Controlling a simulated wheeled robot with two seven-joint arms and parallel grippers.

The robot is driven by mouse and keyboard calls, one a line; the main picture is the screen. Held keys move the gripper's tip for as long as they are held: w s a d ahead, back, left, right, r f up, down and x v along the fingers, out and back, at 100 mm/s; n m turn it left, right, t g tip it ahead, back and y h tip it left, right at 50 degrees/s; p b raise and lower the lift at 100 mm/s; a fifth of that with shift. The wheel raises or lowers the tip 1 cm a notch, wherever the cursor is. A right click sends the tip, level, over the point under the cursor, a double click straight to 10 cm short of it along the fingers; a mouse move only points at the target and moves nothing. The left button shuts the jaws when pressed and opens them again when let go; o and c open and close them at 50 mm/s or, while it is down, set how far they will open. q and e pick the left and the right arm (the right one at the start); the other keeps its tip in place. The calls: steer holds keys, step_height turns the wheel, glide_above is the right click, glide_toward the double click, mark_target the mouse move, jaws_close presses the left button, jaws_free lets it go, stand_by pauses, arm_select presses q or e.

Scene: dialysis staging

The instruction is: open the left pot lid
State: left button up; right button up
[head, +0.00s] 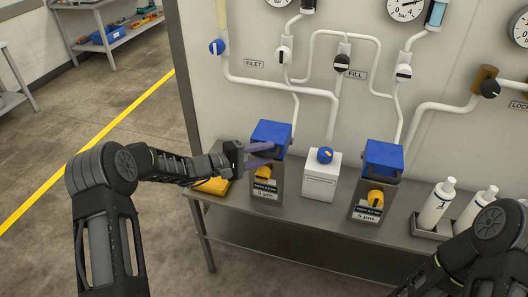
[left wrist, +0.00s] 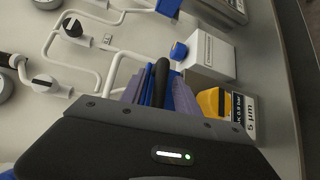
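The left pot has a blue lid (head: 271,134) on a grey body with a yellow knob (head: 263,173) and a 5 µm label. The lid looks closed. My left gripper (head: 260,155) is at the lid's front, its purple fingers pointing at it. In the left wrist view a dark handle bar (left wrist: 161,77) stands between the two fingers (left wrist: 160,100), with blue lid visible behind. The fingers look apart; contact with the bar cannot be made out. My right arm is at the lower right, its gripper out of view.
A white box with a blue knob (head: 321,177) stands right of the left pot. Beyond it is the right pot with its blue lid (head: 383,157). White bottles (head: 437,203) stand in a tray at right. Pipes and gauges cover the panel behind the steel bench (head: 300,228).

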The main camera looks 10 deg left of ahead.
arm_select(q)
jaws_close()
stand_by(0.4)
stand_by(1.0)
